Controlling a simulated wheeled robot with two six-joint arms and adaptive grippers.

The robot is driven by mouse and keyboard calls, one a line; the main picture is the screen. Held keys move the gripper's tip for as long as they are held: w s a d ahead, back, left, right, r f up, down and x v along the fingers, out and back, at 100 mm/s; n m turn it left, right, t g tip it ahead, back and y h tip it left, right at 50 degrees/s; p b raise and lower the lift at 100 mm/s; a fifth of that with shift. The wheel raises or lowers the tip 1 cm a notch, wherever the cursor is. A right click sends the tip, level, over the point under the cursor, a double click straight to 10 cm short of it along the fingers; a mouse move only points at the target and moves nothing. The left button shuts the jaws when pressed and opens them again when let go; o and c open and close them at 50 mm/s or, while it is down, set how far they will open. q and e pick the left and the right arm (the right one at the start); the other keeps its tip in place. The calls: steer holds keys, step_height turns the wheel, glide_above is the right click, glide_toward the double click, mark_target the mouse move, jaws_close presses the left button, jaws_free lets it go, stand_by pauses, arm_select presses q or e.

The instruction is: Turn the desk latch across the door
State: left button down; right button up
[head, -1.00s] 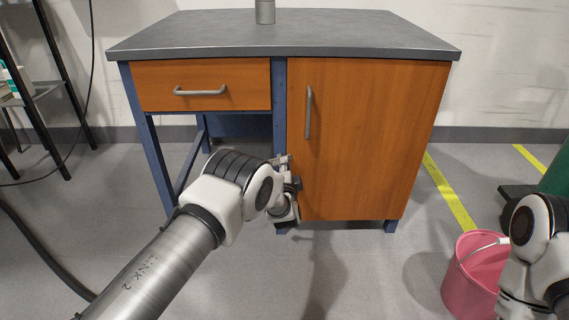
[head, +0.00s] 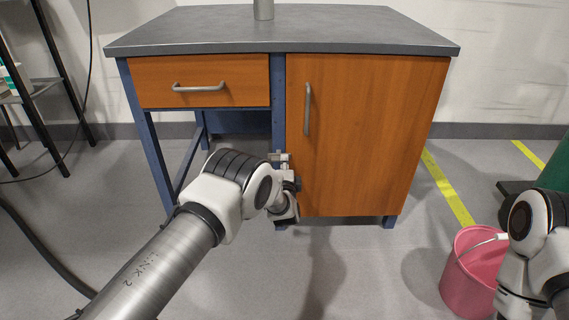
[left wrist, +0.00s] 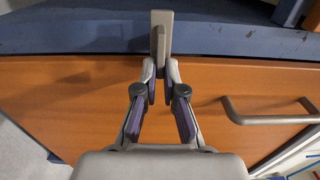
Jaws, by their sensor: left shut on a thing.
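The desk's wooden door (head: 365,135) is closed, with a vertical grey handle (head: 307,108). The small grey latch (head: 277,156) sits on the blue post left of the door and looks about level in the head view. In the left wrist view the latch (left wrist: 161,30) reaches from the blue post (left wrist: 80,30) toward the door (left wrist: 70,95). My left gripper (left wrist: 160,78) is shut on the latch's near end, at the door's edge; the fingers hide that end. In the head view my left gripper (head: 288,172) is partly hidden by its own wrist. My right gripper is not in view.
A drawer (head: 200,82) with a handle is left of the door, under the grey desktop (head: 280,32). A pink bucket (head: 470,275) stands on the floor at the right, near my right arm. A black shelf rack (head: 30,90) stands at the far left.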

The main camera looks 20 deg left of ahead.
arm_select(q)
steer(key=c, duration=1.3)
jaws_free()
steer(key=v, duration=1.2)
